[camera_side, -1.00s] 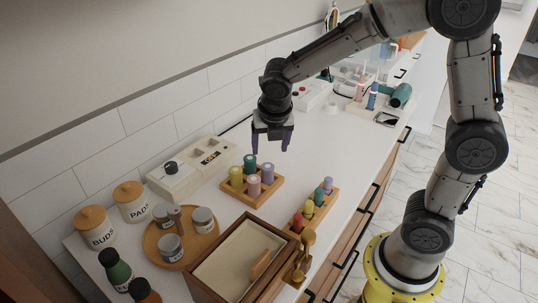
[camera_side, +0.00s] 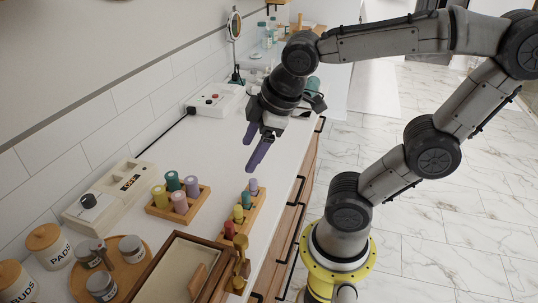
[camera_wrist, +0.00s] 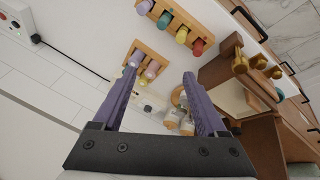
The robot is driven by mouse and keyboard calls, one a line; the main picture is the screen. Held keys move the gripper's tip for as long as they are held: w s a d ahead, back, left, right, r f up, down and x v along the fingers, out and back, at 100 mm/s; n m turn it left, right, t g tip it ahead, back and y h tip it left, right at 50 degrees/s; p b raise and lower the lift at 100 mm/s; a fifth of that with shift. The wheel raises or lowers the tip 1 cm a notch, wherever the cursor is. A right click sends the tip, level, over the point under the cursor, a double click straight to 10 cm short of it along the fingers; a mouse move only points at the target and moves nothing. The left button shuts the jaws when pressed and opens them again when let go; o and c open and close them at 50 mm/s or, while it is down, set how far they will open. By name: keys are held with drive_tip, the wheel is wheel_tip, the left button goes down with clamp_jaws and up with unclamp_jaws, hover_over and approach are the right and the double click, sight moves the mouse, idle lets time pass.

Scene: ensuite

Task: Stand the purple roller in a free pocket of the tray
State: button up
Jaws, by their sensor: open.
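A purple roller (camera_side: 253,186) stands at the far end of a wooden rack (camera_side: 259,204), in line with teal, yellow and red rollers. In the wrist view it shows at the top (camera_wrist: 144,7). The square wooden tray (camera_side: 163,212) is left of the rack. It holds yellow, teal, lavender and pink rollers; I cannot make out a free pocket. The tray also shows in the wrist view (camera_wrist: 140,45). My gripper (camera_side: 250,155) is open and empty, tilted above the counter beyond the rack's purple end. Its two purple fingers show apart in the wrist view (camera_wrist: 160,75).
A round tray (camera_side: 125,268) holds several jars. A white device (camera_side: 108,196) is by the wall. The counter (camera_side: 205,150) beyond the tray is clear.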

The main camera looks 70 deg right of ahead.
drive_tip(key=s+m, duration=0.1)
drive_tip(key=m, duration=0.1)
drive_tip(key=s+m, duration=0.1)
drive_tip(key=m, duration=0.1)
drive_tip(key=s+a+m, duration=0.1)
drive_tip(key=s, duration=0.1)
drive_tip(key=shift+f+m+t+y, duration=0.2)
drive_tip(key=shift+m+t+y, duration=0.1)
drive_tip(key=shift+m+y, duration=0.1)
